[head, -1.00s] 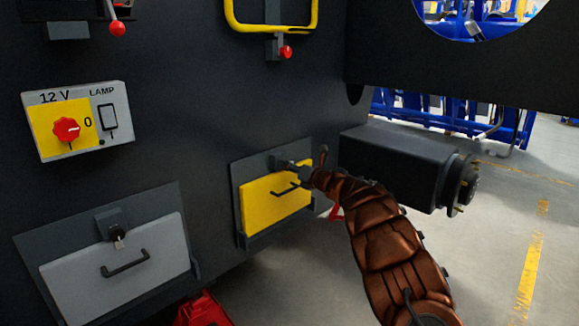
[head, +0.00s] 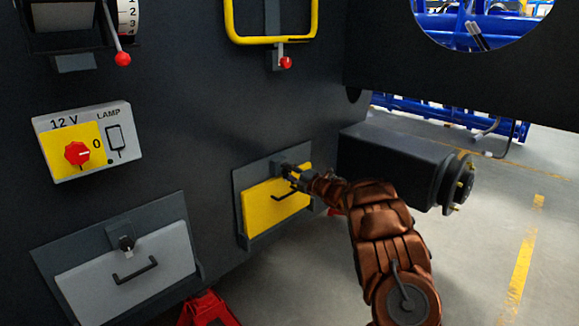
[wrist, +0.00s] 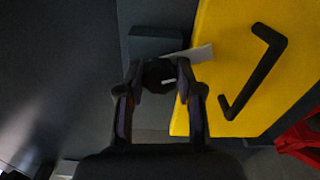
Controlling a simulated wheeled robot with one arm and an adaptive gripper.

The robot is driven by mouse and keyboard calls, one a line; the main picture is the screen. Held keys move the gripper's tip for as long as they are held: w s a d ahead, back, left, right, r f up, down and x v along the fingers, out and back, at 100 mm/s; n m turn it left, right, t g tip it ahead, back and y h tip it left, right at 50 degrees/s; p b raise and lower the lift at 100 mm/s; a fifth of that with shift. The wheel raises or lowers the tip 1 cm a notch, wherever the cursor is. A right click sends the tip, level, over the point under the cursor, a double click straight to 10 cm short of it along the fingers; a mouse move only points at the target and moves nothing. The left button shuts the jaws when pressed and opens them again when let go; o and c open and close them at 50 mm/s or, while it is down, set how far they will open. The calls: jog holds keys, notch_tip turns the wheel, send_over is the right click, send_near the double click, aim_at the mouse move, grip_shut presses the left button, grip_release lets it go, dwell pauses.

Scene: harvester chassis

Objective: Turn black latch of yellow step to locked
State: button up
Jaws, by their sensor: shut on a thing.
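The yellow step (head: 268,212) is a folded-up panel with a black handle, set in a grey frame low on the dark chassis wall. Its black latch (head: 285,167) is at the panel's top edge, partly hidden by my gripper (head: 292,176). In the wrist view my gripper (wrist: 160,75) has its two fingertips on either side of the round black latch (wrist: 158,80) and is shut on it. A pale tab (wrist: 198,54) beside the latch overlaps the edge of the yellow step (wrist: 225,60). The latch's exact angle is partly hidden by the fingers.
A grey step (head: 130,278) with its own black latch is at lower left. A 12 V lamp switch box (head: 83,141) is above it. A red object (head: 208,310) stands below. Floor at right is clear.

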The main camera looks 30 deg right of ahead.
jog(key=shift+m+p, duration=1.8)
jog(key=shift+m, duration=0.4)
jog(key=o, duration=1.2)
jog(key=shift+c, duration=0.2)
jog(key=v, duration=1.2)
